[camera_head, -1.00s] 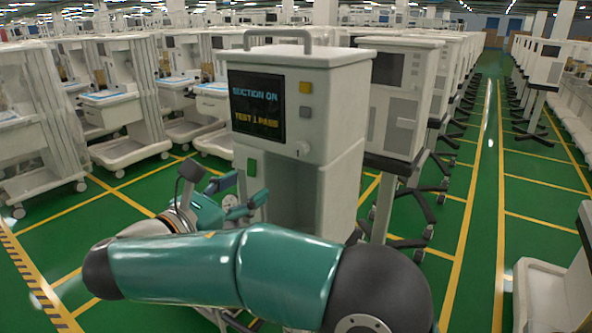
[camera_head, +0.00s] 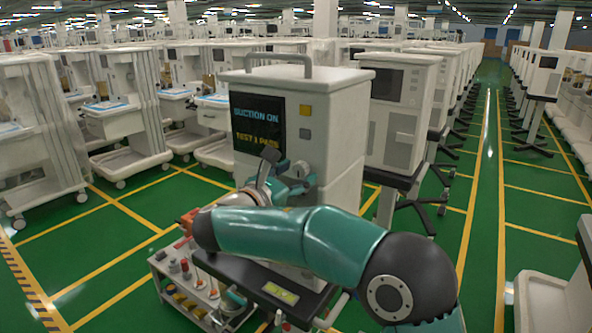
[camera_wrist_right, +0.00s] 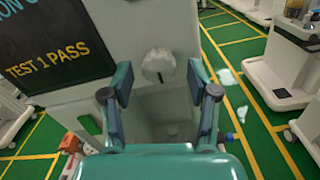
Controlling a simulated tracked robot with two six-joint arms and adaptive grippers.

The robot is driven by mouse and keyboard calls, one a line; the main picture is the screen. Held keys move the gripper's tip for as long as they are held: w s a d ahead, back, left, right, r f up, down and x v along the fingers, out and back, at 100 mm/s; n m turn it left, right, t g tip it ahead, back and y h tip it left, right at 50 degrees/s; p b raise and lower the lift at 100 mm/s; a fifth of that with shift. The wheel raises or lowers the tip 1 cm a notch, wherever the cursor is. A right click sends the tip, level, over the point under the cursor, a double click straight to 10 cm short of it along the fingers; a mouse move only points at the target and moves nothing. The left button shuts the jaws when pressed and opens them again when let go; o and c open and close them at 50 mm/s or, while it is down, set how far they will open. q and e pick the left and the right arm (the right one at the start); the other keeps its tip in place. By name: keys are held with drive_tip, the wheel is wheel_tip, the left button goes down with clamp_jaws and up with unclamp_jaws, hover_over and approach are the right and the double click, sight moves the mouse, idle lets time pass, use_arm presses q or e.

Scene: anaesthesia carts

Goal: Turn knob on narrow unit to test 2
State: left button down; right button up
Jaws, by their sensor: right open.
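The narrow unit (camera_head: 330,110) is a tall white cabinet with a top handle. Its dark screen (camera_head: 257,122) reads "SUCTION ON" and "TEST 1 PASS"; the right wrist view shows the latter line on the screen (camera_wrist_right: 55,50). The white round knob (camera_wrist_right: 159,66) is on the front face, just beyond and between the fingertips of my open right gripper (camera_wrist_right: 160,82). No contact with the knob is visible. My left gripper is not in view.
A yellow button (camera_head: 305,110) and a grey button (camera_head: 304,135) sit beside the screen. A small cart (camera_head: 190,285) with bottles stands below my arm. More units stand close on the right. A green aisle (camera_head: 485,190) runs beyond them.

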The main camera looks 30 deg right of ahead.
drive_tip(key=shift+w+d, duration=0.2)
drive_tip(key=shift+d, duration=0.3)
